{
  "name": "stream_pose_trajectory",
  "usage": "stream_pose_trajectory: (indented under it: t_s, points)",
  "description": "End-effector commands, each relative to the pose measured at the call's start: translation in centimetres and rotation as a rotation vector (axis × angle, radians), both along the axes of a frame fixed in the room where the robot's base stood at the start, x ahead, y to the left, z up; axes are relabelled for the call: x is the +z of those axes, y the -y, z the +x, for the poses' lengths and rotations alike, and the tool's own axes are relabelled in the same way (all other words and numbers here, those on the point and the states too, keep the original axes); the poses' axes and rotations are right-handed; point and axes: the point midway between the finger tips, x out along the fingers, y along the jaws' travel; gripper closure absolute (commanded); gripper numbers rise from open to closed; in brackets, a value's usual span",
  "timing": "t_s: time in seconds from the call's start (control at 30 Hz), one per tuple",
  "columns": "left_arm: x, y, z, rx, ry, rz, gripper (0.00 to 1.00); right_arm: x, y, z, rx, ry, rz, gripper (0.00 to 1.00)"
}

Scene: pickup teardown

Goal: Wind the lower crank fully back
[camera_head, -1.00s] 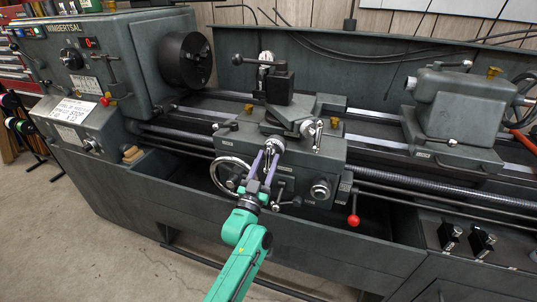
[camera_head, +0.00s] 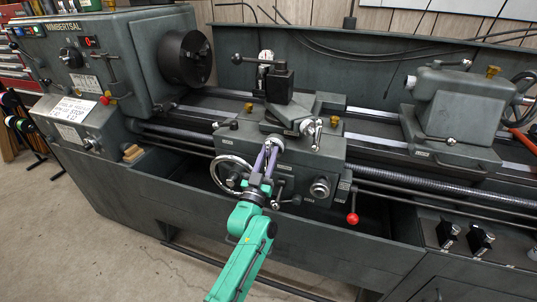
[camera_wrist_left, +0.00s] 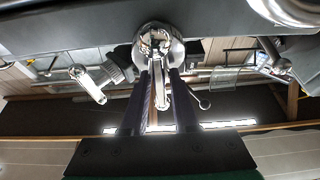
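The lower crank (camera_head: 275,143) is a chrome ball hub with a handle on the front of the grey lathe carriage (camera_head: 310,165). My left gripper (camera_head: 268,158), with purple fingers on a green arm, reaches up to it from below. In the left wrist view the chrome hub (camera_wrist_left: 158,42) is just beyond the fingertips. The handle (camera_wrist_left: 162,92) lies between the two close-set fingers (camera_wrist_left: 161,80), which look shut on it; contact is partly hidden. The upper crank (camera_head: 316,130) is to the right and higher. My right gripper is not in view.
A handwheel (camera_head: 230,173) is close to the left of my left gripper. A small lever (camera_head: 292,200) and a red-knobbed lever (camera_head: 352,218) stick out on the right. The chuck (camera_head: 185,58) and tailstock (camera_head: 455,105) stand farther off. The floor (camera_head: 120,245) in front is clear.

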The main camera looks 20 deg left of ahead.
Motion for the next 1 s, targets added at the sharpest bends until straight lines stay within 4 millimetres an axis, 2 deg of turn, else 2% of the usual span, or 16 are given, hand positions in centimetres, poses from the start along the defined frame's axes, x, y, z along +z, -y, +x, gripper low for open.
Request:
stream_pose_trajectory:
  t_s: [0.33, 0.47, 0.67, 0.9, 1.0]
  points:
    - [-0.1, 0.0, 0.0, -0.001, -0.001, 0.001, 0.55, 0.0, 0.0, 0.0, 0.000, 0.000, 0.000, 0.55]
    - [-0.4, 0.0, -0.6, 0.000, -0.002, 0.001, 0.55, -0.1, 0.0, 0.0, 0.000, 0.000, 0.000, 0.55]
    - [-2.0, -0.2, -4.0, 0.001, -0.005, 0.002, 0.55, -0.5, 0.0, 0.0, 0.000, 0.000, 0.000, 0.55]
    - [-4.7, -0.6, -10.1, 0.000, -0.006, 0.003, 0.55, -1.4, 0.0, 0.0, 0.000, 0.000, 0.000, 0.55]
    - [-5.3, -0.7, -12.1, 0.000, -0.003, 0.001, 0.55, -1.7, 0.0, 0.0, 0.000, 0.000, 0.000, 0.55]
